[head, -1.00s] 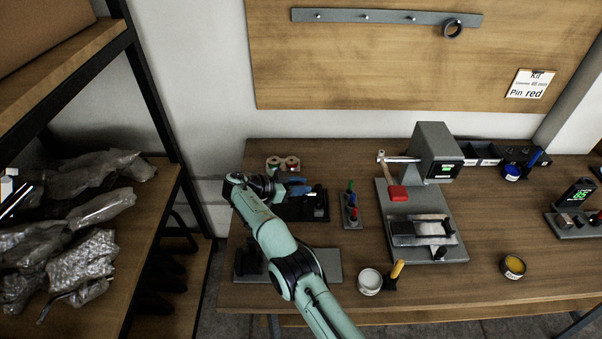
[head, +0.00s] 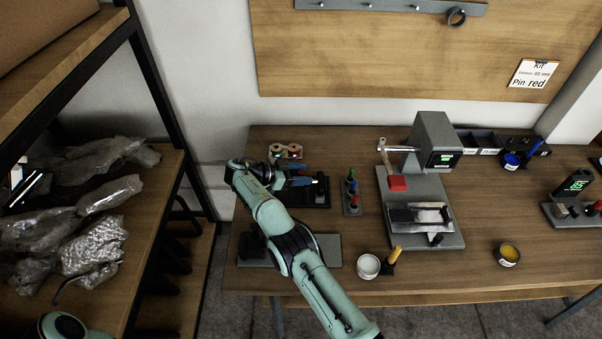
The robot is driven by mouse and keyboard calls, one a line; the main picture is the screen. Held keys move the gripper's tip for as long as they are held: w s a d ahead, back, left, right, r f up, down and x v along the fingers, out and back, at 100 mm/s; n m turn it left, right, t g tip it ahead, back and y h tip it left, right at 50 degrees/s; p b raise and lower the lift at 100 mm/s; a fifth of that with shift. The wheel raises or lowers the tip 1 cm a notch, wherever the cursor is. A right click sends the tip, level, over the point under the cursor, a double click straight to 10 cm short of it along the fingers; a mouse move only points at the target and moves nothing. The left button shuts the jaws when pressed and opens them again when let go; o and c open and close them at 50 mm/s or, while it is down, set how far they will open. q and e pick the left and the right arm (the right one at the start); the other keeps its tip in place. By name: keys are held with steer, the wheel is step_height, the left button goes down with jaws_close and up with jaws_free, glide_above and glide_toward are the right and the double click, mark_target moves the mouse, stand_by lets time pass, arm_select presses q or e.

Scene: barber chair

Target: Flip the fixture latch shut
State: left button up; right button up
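The fixture (head: 419,214) sits on the front of a grey base plate (head: 455,235) right of the table's middle. It has a pale, flat top part and a small black piece (head: 435,239) at its front edge, which may be the latch. I cannot tell whether the latch is open or shut. A grey press (head: 433,140) with a red-ended lever (head: 396,182) stands behind it. My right gripper (head: 288,182) is far left of the fixture, by a black holder. It is small and dark there, and its fingers do not show clearly. My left gripper is out of view.
The black holder (head: 318,193) with blue items and a small stand of coloured pegs (head: 352,196) lie between my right gripper and the fixture. A white cup (head: 368,266) and a yellow-topped tin (head: 508,254) stand near the front edge. A shelf (head: 150,215) is at left.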

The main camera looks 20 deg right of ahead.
steer(key=shift+r, duration=0.1)
steer(key=shift+a+r, duration=0.15)
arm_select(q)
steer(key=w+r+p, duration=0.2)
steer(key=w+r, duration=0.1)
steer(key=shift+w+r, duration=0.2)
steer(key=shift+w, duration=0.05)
arm_select(e)
steer(key=v, duration=0.7)
steer(key=shift+a, duration=0.1)
steer(key=shift+c, duration=0.4)
